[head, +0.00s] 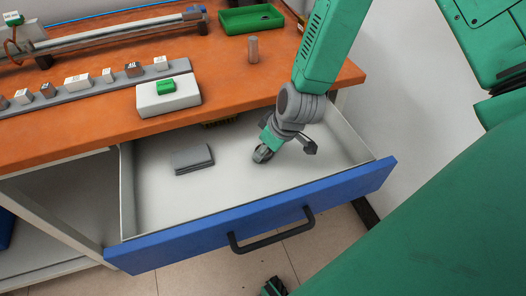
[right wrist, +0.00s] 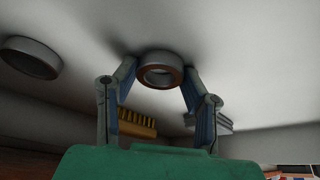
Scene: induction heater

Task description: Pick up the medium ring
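The open drawer (head: 235,195) has a white inside and a blue front. My right gripper (head: 286,151) reaches down into it, open. In the right wrist view a grey ring with a brown inner edge (right wrist: 160,84) lies on the drawer floor between the tips of my right gripper (right wrist: 160,72), with no clear grip on it. A second similar ring (right wrist: 32,66) lies to the left. I cannot tell from size which one is the medium ring. In the head view no ring is clearly seen; my gripper may hide them. My left gripper is not clearly in view.
Grey flat blocks (head: 192,158) lie in the drawer's left part. A yellow-bristled brush (right wrist: 138,123) lies at its back. The orange tabletop (head: 215,90) overhangs it, carrying a white box (head: 168,101), a copper-coloured cylinder (head: 253,50) and a green tray (head: 250,19).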

